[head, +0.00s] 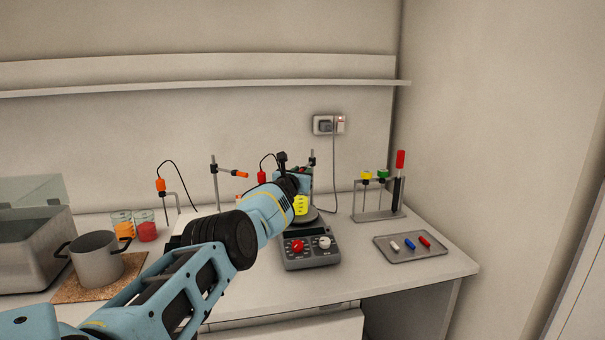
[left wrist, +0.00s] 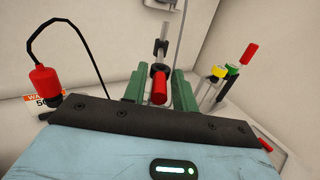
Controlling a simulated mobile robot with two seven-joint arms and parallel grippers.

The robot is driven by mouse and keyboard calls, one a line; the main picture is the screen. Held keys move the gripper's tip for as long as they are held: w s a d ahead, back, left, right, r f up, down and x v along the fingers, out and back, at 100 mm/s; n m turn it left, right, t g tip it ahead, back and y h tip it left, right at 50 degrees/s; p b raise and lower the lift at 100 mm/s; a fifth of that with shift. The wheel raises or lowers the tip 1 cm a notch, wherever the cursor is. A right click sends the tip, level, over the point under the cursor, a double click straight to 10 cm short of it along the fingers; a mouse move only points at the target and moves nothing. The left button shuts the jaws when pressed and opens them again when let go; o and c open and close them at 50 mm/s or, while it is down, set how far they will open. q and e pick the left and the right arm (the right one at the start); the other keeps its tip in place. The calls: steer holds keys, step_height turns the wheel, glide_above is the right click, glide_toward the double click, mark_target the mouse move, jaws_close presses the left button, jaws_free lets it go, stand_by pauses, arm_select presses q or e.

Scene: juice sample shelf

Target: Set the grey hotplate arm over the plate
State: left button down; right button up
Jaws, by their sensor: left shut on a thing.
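The grey hotplate (head: 308,258) has a red and a white knob on its front. Its dark round plate (head: 318,218) is partly covered by my left arm. A grey upright rod (head: 312,160) stands behind it. My left gripper (head: 300,182) is at that rod, above and behind the plate. In the left wrist view my green fingers (left wrist: 158,85) are closed around the red-ended hotplate arm (left wrist: 160,90), with a black clamp (left wrist: 159,68) on the rod behind it. I cannot tell whether the arm lies over the plate. My right gripper is not in view.
A red probe (head: 262,177) on a black cord hangs left of the gripper. Another stand with an orange-ended arm (head: 232,173) is further left. A tube rack (head: 378,215) and a tray (head: 393,255) are right. A pot (head: 97,265) stands left.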

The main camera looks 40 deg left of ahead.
arm_select(q)
steer(key=shift+a+r, duration=0.2)
steer(key=shift+r, duration=0.2)
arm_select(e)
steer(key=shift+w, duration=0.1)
arm_select(q)
steer(key=c, duration=1.4)
jaws_free()
steer(key=shift+s+f, duration=0.1)
steer(key=shift+f, duration=0.05)
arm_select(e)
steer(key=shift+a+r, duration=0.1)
arm_select(q)
steer(key=shift+d+f, duration=0.1)
steer(key=shift+f, duration=0.1)
